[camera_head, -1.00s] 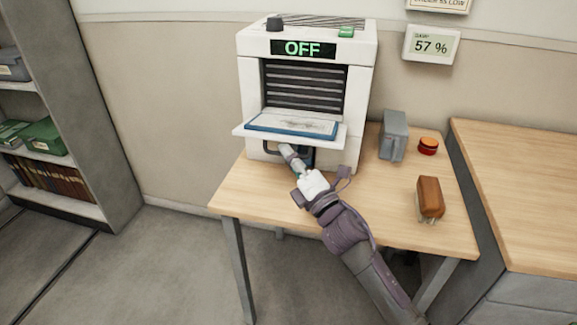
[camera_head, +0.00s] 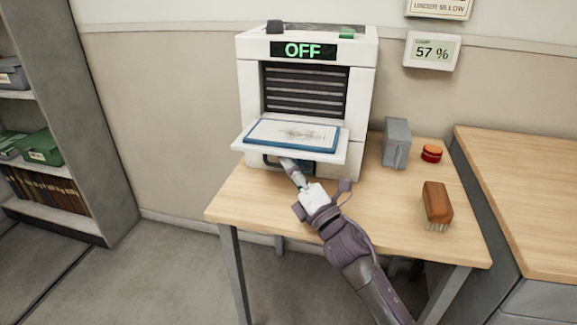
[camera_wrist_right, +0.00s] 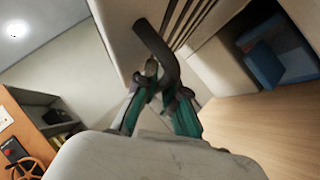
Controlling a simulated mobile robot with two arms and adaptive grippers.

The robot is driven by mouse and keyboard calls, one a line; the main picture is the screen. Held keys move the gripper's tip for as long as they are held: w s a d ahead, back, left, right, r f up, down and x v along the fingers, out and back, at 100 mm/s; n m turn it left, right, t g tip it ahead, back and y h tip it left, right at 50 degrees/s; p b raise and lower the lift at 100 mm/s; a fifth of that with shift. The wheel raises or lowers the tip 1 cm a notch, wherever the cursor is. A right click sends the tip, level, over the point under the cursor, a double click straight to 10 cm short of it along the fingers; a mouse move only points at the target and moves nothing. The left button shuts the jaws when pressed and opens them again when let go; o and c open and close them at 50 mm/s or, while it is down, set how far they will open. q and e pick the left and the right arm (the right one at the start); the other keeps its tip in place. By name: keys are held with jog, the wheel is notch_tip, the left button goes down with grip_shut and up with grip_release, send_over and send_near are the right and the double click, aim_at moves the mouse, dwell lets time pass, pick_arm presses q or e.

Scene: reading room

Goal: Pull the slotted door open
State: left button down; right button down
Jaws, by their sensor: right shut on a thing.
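The white cabinet (camera_head: 361,110) stands on the wooden table with an "OFF" display. A dark slatted panel (camera_head: 305,88) fills its front opening. Below it, a white shelf-like flap (camera_head: 240,147) juts out level, bearing a blue-framed sheet (camera_head: 290,133). A dark handle (camera_head: 268,161) is partly hidden beneath the flap; in the wrist view it is a dark bent bar (camera_wrist_right: 152,42) by a pale panel with dark slots. My right gripper (camera_head: 287,164) is shut on the handle, its teal fingers (camera_wrist_right: 158,88) around the bar. My left gripper is not in view.
On the table (camera_head: 385,205), a grey box (camera_head: 396,145), a red jar (camera_head: 431,153) and a brown brush (camera_head: 437,205) stand right of the cabinet. A second wooden desk (camera_head: 530,190) is at the right, shelves (camera_head: 60,195) at the left. Table room in front is clear.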

jog(key=shift+a+f, duration=0.15)
dwell(0.4)
jog(key=c, duration=1.2)
grip_release()
jog(key=shift+s, duration=0.1)
jog(key=shift+c, duration=0.2)
jog(key=v, duration=1.2)
